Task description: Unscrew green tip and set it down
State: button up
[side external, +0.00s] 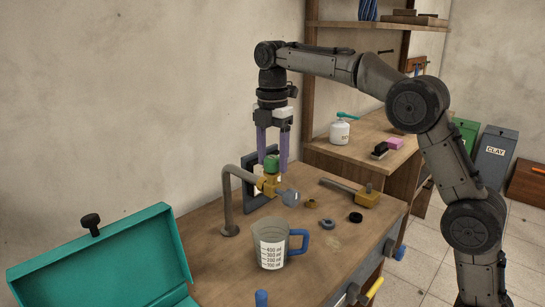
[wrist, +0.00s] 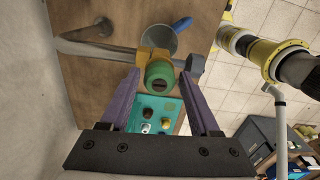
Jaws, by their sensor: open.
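The green tip (side external: 271,164) sits upright on top of a yellow-brown fitting (side external: 269,184) at the end of a bent metal pipe (side external: 228,197). In the wrist view the green tip (wrist: 159,75) looks like a short ring with a dark hole, with the fitting (wrist: 153,55) behind it. My gripper (side external: 272,160) points down above the fitting. Its two purple fingers are open, one on each side of the green tip, with visible gaps in the wrist view (wrist: 160,78). In the side view the fingertips reach about the tip's height.
A measuring jug (side external: 271,249) with a blue handle stands in front of the fitting. Small rings (side external: 327,224) and a yellow-ended bar (side external: 366,197) lie to the right. An open teal box (side external: 105,260) is at left. Some bare wooden bench (side external: 215,265) remains near the jug.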

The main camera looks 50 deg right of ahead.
jog(key=shift+m, duration=0.5)
jog(key=shift+m, duration=0.9)
jog(key=shift+m, duration=0.8)
jog(key=c, duration=0.7)
jog(key=shift+s+n, duration=0.1)
jog(key=shift+n, duration=0.8)
jog(key=shift+c, duration=0.3)
jog(key=shift+n, duration=0.8)
